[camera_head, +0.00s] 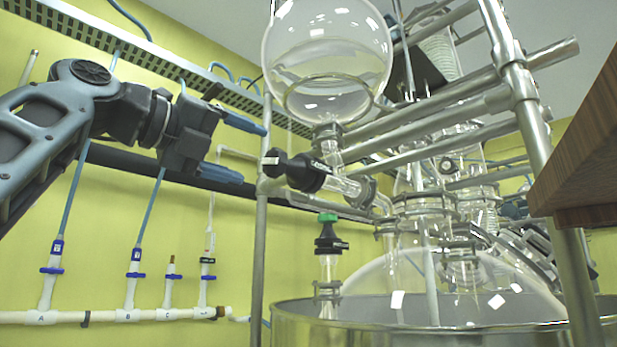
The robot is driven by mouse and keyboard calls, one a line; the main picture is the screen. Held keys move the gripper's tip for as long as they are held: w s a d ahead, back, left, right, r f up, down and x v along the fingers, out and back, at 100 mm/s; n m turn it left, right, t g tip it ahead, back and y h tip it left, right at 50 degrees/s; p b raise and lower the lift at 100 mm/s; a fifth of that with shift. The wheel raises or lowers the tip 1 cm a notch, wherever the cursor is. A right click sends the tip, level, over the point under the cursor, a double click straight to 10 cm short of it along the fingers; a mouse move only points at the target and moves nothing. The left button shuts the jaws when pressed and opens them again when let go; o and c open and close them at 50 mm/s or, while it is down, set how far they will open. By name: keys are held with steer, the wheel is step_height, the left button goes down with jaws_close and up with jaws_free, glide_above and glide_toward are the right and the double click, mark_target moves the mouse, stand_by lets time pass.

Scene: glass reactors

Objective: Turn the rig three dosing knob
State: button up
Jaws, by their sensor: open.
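A round glass flask (328,95), partly filled with clear liquid, hangs in the upper middle. Below it is a glass dosing valve with a black body and a black knob (273,163) facing left, towards my gripper. No rig number is readable on it. My gripper (252,154) comes from the left, with its blue fingers apart, one above the other, and nothing between them. Its fingertips are just left of the knob in the picture. I cannot tell whether they touch it or how far apart they are in depth.
A second black valve with a green top (328,228) stands below, above a metal vessel (420,325). Metal rods (460,110) and an upright post (260,260) surround the glassware. A brown wooden edge (585,150) juts in at right. White pipe fittings (110,316) line the yellow wall.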

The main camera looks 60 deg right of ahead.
mark_target(269, 162)
steer(key=p+x, duration=0.1)
steer(key=x, duration=0.7)
steer(key=shift+p, duration=0.3)
steer(key=shift+c, duration=0.4)
steer(key=c, duration=0.9)
steer(key=shift+f, duration=0.1)
steer(key=shift+c, duration=0.2)
steer(key=shift+m, duration=0.4)
steer(key=m+b, duration=0.1)
steer(key=m, duration=0.2)
steer(key=shift+f+b, duration=0.1)
steer(key=shift+b, duration=0.3)
steer(key=m+b, duration=0.1)
steer(key=m, duration=0.3)
steer(key=shift+m, duration=0.3)
steer(key=m+b, duration=0.1)
steer(key=m, duration=0.7)
steer(key=shift+m+b, duration=0.3)
steer(key=shift+b, duration=0.05)
